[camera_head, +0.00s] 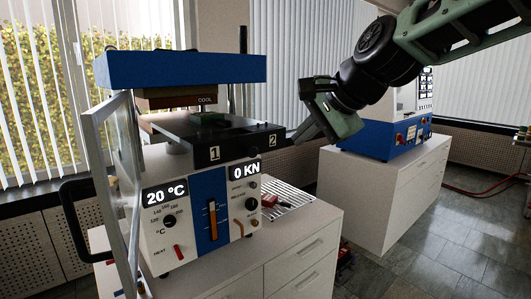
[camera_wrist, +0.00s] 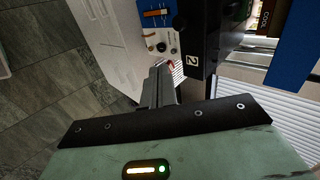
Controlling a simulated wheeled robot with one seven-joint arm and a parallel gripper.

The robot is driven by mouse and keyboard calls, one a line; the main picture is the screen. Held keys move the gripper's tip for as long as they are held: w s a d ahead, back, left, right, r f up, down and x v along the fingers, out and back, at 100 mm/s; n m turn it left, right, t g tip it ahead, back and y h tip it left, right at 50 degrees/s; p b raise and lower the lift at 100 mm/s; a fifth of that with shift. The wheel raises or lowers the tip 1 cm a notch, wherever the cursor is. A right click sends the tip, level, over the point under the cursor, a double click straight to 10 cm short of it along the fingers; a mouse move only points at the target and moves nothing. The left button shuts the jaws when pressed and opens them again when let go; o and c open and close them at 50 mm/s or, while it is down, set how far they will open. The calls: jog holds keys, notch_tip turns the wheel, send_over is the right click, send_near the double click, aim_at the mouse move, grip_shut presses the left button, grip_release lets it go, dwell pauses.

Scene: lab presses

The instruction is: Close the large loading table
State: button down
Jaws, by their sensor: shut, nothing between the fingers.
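The large loading table (camera_head: 236,153) is a black slab marked 1 and 2 on the press, sticking out at the front below the heated block (camera_head: 190,98). A small dark green block (camera_head: 208,118) sits on it. My gripper (camera_head: 293,140) is at the table's right end, close to the side marked 2, its fingers shut and empty. In the wrist view the shut fingers (camera_wrist: 160,75) point toward the press beside the table's black front (camera_wrist: 196,58). I cannot tell whether they touch it.
The press's glass door (camera_head: 118,185) with a black handle (camera_head: 75,225) stands open at left. The panel reads 20 °C and 0 KN. A wire rack (camera_head: 290,200) with a red item lies on the white cabinet (camera_head: 300,250). A second blue machine (camera_head: 375,138) stands behind at right.

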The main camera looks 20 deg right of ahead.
jog(key=shift+m, duration=0.3)
jog(key=shift+w+a+f+p, duration=0.2)
jog(key=shift+w+a+f, duration=0.3)
jog(key=shift+w+f, duration=0.95)
jog(key=shift+w+a+f+p, duration=0.25)
jog(key=shift+w+a+f, duration=0.3)
jog(key=shift+w, duration=1.75)
jog(key=shift+w+a+f+p, duration=0.2)
jog(key=shift+w+a+f, duration=0.2)
jog(key=shift+w+f, duration=1.1)
jog(key=shift+w+r, duration=0.35)
jog(key=shift+r, duration=0.05)
